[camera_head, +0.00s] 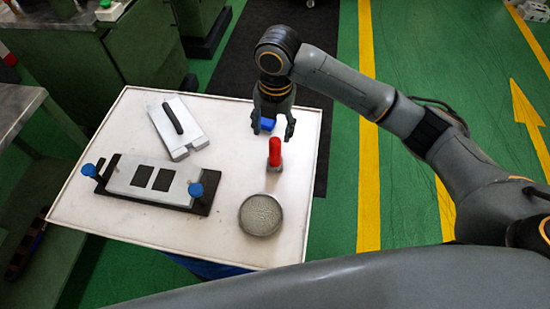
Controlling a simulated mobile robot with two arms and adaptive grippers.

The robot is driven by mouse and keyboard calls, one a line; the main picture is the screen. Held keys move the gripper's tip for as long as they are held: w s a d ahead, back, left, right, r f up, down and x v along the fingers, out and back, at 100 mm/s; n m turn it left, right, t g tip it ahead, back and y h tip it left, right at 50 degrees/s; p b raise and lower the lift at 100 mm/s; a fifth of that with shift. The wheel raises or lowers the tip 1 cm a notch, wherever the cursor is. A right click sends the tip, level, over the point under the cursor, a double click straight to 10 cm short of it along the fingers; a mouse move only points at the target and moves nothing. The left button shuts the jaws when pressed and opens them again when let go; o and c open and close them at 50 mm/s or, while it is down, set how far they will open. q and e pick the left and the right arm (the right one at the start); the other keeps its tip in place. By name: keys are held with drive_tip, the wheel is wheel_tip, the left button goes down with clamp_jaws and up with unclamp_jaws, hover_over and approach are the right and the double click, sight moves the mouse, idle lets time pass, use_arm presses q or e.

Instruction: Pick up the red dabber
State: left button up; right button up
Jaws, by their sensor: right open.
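The red dabber (275,153) stands upright on the white table (120,222), right of the middle. It has a red handle and a greyish lower end. My right gripper (272,130) is above and just behind the dabber in the picture, pointing down. Its fingers are spread apart with nothing held between them. A blue object (266,124) shows between or behind the fingers; I cannot tell its full shape. My left gripper is not in view.
A round dish of grey grains (261,214) is near the front. Green cabinets (140,50) stand beyond the table.

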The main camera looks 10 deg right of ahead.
sight(277, 140)
drive_tip(key=shift+w+d+r+n+h, duration=0.3)
drive_tip(key=shift+w+d+r+n, duration=0.25)
drive_tip(key=shift+d+r, duration=0.1)
wheel_tip(277, 140, down, 8)
drive_tip(key=shift+f+p, duration=0.1)
drive_tip(key=shift+p, duration=0.3)
drive_tip(key=shift+a+f, duration=0.1)
drive_tip(key=shift+f, duration=0.45)
wheel_tip(277, 140, down, 4)
drive_tip(key=shift+w+a+f+p, duration=0.1)
drive_tip(key=shift+f+p, duration=0.05)
drive_tip(key=shift+p, duration=0.4)
drive_tip(key=shift+c, duration=0.4)
clamp_jaws()
